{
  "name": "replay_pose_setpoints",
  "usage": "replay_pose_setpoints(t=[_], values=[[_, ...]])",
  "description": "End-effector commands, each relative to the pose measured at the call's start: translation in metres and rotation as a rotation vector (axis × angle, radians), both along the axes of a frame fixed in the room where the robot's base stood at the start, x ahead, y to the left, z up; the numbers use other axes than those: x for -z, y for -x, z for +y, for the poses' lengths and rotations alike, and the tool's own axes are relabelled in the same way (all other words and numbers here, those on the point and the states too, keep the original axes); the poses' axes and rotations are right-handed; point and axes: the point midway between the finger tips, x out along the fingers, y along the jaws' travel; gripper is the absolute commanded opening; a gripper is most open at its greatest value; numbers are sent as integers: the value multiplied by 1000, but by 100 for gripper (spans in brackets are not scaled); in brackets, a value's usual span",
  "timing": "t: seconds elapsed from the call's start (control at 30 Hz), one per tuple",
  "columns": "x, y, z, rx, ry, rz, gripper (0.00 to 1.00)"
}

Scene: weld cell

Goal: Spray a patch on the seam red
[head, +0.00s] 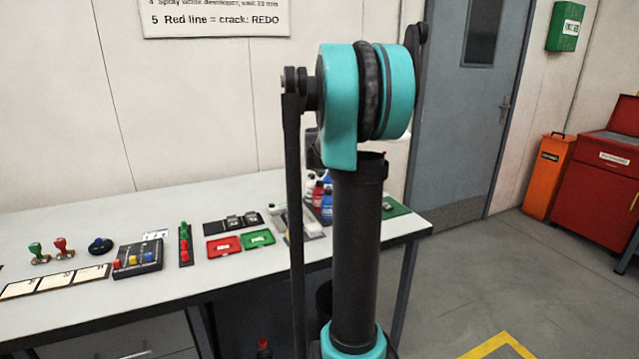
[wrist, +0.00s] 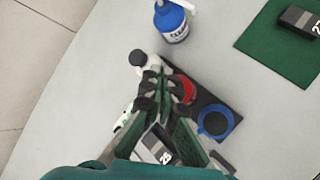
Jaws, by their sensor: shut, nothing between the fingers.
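My gripper (wrist: 166,82) is shut and empty, pointing down over a dark tray (wrist: 218,96) of bottles and cans in the wrist view. A red can (wrist: 187,88) stands on the tray right beside the fingers, partly hidden by them. It also shows in the head view (head: 318,193), partly behind my arm. A white bottle (wrist: 147,62) is just beyond the fingers, and a blue-topped container (wrist: 215,122) is on the tray's right. A grey block marked 26 (wrist: 158,149) lies near the gripper's base. I cannot make out a seam on any block.
A blue-topped cleaner bottle (wrist: 172,22) stands past the tray. A green mat (wrist: 262,42) bears a dark block (wrist: 299,19). The bench (head: 150,205) also holds red and green trays (head: 224,246), a button box (head: 138,259) and stamps (head: 64,247).

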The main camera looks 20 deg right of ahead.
Motion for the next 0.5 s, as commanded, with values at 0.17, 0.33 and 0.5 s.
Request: replay_pose_setpoints(t=[0.17,0.33,0.5], values=[[4,0,0,0,0,0,0],[8,0,0,0,0,0,0],[8,0,0,0,0,0,0]])
